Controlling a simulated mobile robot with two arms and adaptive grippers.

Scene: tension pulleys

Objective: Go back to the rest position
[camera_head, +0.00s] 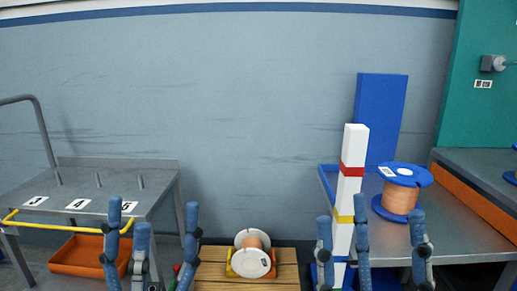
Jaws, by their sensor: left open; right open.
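My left gripper (151,222) is at the bottom left with its blue-grey fingers pointing up and spread apart. It is open and empty, in front of the grey cart. My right gripper (369,222) is at the bottom right, also with fingers up and apart, open and empty. It overlaps the lower part of the striped post and the front of the right table in the picture. Both stand at about the same height. A white spool with copper-coloured wire (251,254) lies between them, lower down. A blue spool with copper-coloured wire (401,193) stands upright on the right table.
The white post (355,145) has red and yellow bands. The grey cart (76,172) has pegs and number labels, with an orange tray (75,258) below. A wooden pallet (213,269) bears the white spool. The right table (455,224) has a blue panel (381,110) behind it.

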